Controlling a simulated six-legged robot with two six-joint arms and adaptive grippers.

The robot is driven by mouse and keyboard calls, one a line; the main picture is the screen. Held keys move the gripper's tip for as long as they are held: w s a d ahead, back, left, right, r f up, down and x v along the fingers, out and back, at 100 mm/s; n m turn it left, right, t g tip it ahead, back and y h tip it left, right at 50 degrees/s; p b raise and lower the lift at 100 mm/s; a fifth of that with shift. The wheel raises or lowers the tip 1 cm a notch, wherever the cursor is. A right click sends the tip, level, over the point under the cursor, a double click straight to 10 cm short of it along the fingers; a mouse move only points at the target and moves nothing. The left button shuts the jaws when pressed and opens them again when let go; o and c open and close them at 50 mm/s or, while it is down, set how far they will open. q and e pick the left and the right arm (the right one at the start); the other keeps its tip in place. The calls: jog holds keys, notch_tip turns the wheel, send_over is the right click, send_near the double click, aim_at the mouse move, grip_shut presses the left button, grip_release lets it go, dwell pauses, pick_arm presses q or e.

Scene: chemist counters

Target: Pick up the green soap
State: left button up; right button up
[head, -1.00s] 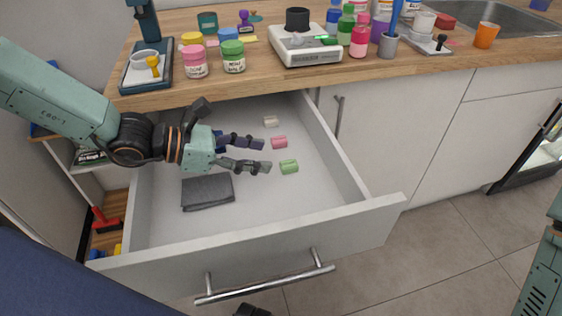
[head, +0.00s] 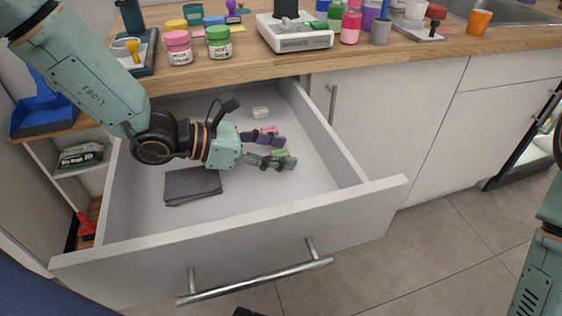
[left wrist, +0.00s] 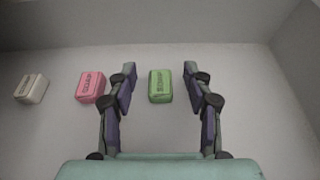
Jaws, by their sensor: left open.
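In the head view the green soap (head: 281,153) is partly hidden by my left gripper (head: 284,151). My left gripper is open and empty, and it also shows in the left wrist view (left wrist: 159,68). I cannot tell how high above the drawer floor the fingers are. My right gripper is not clearly in view.
The pink soap (left wrist: 90,87) lies just outside the left finger, with the white soap (left wrist: 31,88) farther left. A dark folded cloth (head: 193,186) lies in the open drawer (head: 240,223). The wooden counter (head: 225,64) above holds jars and a scale (head: 294,34).

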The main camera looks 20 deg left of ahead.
aim_at(281, 153)
pick_arm(q)
jog(key=shift+w+d+f, duration=0.15)
jog(key=shift+d+f, duration=0.05)
jog(key=shift+d, duration=0.05)
jog(key=shift+w+d, duration=0.1)
jog(key=shift+d, duration=0.1)
jog(key=shift+a, duration=0.15)
jog(key=shift+c, duration=1.4)
jog(key=c, duration=0.7)
jog(key=shift+o, duration=0.2)
notch_tip(281, 153, up, 10)
jog(key=p, duration=0.4)
